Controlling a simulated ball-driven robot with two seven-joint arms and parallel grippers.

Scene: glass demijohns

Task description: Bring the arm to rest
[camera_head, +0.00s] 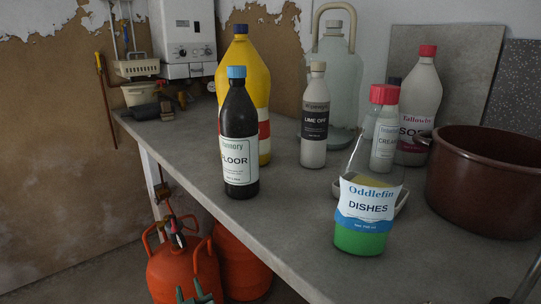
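My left gripper (190,288) shows at the bottom edge, left of the middle, in front of the orange gas bottles. Its two dark green fingertips stand apart with nothing seen between them. It is below the worktop and left of its front edge, clear of the bottles on top. The rest of the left arm is cut off by the frame. I cannot make out my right gripper.
The grey worktop (290,225) carries a dark FLOOR bottle (238,140), a yellow bottle (258,75), a LIME OFF bottle (314,115), a DISHES bottle (363,215), a glass demijohn (340,70) and a brown pot (485,185). Orange gas bottles (180,268) stand below.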

